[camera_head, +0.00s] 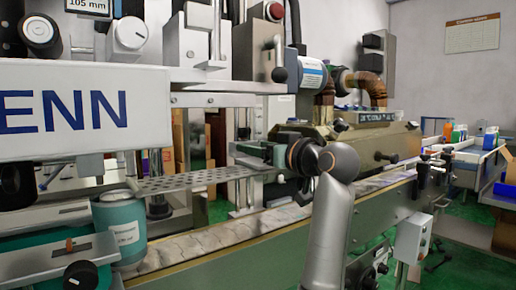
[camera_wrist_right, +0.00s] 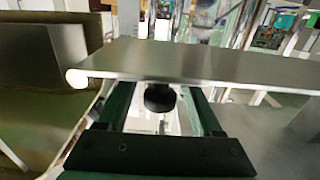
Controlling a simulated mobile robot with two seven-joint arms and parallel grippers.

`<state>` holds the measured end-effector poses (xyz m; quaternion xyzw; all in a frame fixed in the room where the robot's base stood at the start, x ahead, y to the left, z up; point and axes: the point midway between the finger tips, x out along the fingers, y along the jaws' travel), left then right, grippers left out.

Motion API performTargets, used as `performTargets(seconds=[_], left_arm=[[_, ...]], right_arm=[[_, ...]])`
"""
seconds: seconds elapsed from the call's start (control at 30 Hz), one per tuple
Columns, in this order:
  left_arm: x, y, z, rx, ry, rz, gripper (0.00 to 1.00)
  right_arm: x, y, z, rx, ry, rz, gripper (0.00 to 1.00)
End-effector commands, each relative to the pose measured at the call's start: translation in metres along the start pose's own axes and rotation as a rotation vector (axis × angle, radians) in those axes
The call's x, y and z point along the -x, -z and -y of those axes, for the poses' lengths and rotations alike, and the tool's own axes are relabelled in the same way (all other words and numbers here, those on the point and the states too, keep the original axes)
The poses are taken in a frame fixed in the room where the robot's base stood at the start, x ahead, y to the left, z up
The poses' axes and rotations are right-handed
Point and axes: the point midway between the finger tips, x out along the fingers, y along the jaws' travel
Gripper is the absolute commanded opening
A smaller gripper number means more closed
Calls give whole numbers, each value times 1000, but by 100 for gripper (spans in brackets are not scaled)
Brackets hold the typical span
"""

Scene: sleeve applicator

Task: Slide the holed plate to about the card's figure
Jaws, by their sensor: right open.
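The holed plate (camera_head: 190,180) is a flat grey perforated strip in the head view, running level from the teal can toward my right gripper. The card (camera_head: 88,6) at the top left reads "105 mm". My right gripper (camera_head: 251,151) is open at the plate's right end, pointing left. In the right wrist view, a smooth grey plate (camera_wrist_right: 200,60) crosses in front of its green fingers. A round black knob (camera_wrist_right: 160,97) shows between the fingers, not gripped as far as I can see. Whether it belongs to the holed plate, I cannot tell. My left gripper is out of view.
A white panel marked "ENN" (camera_head: 75,112) overhangs the plate's left part. A tan machine housing (camera_head: 375,143) stands behind my right wrist. Machine posts and knobs crowd the back.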

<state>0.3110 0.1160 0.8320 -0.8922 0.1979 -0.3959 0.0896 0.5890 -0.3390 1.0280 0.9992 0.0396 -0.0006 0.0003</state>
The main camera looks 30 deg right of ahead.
Motion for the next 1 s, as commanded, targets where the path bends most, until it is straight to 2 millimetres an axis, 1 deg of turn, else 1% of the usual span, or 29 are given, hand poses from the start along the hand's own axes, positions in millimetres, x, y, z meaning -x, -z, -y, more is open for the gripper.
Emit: performTargets(seconds=[0.17, 0.27, 0.33, 0.47, 0.7, 0.8, 0.9, 1.0], left_arm=[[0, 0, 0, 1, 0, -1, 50], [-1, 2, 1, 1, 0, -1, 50], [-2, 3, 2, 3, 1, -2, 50], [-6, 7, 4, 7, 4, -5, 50], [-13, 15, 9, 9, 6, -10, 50], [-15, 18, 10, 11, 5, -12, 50], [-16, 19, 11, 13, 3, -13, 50], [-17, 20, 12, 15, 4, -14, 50]], right_arm=[[1, 0, 0, 0, 0, -1, 67], [6, 1, -1, 0, -2, -2, 67], [13, 1, -1, -1, -3, -2, 67], [34, 3, -1, 2, -4, -3, 67], [83, 3, -1, 3, -4, -2, 67], [100, 2, -1, 1, -4, -2, 67], [113, 2, -1, 1, -3, -2, 67], [121, 1, 0, 0, -1, 0, 67]])
